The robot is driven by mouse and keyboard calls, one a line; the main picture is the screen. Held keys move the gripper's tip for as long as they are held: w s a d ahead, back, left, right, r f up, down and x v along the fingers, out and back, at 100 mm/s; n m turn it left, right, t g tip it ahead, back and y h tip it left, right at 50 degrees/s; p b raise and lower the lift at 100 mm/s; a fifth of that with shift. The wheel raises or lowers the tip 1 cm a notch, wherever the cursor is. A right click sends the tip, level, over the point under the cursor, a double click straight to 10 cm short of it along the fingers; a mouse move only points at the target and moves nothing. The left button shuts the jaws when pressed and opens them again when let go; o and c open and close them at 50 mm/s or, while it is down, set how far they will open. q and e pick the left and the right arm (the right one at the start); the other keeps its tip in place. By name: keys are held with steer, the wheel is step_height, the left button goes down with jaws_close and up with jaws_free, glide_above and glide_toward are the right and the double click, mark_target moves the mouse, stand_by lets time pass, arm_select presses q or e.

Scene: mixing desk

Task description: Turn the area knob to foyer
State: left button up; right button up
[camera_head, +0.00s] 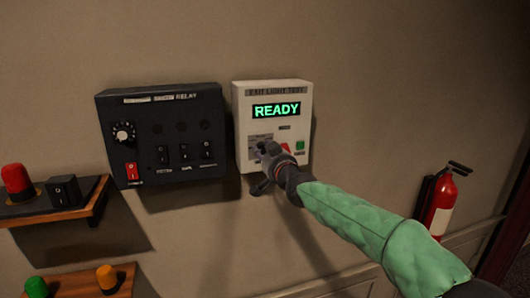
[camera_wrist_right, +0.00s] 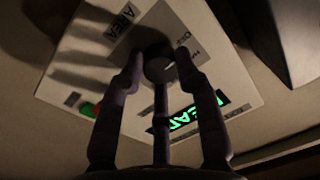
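The area knob (camera_wrist_right: 159,66) is a dark round knob on the white EXIT LIGHT TEST panel (camera_head: 243,122), under a partly visible AREA label (camera_wrist_right: 123,19). My right gripper (camera_head: 262,160) is at the lower left of the panel, covering the knob in the head view. In the right wrist view its fingers (camera_wrist_right: 160,68) reach around the knob, one on each side and one below. Whether they press on it is not clear. The knob's pointer and the foyer mark cannot be made out. My left gripper is out of view.
The panel has a green READY display (camera_head: 276,110) and a green button (camera_head: 300,145). A black relay box (camera_head: 165,118) with a dial and switches hangs to its left. Shelves with buttons (camera_head: 98,205) are at lower left. A fire extinguisher (camera_head: 440,205) is at right.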

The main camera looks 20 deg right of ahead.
steer(key=shift+f, duration=0.1)
steer(key=m+b, duration=0.2)
steer(key=m, duration=0.1)
steer(key=shift+f, duration=0.15)
steer(key=m+b, duration=0.2)
steer(key=m, duration=0.2)
steer(key=shift+a+m, duration=0.1)
steer(key=shift+m, duration=0.3)
steer(key=m+b, duration=0.1)
steer(key=m, duration=0.1)
steer(key=m+b, duration=0.1)
steer(key=m, duration=0.2)
steer(key=shift+m+t+h, duration=0.3)
steer(key=shift+m+h+b, duration=0.3)
steer(key=shift+m+b, duration=0.15)
steer(key=shift+m, duration=2.05)
steer(key=o, duration=1.1)
steer(key=shift+o, duration=0.2)
steer(key=shift+s, duration=0.15)
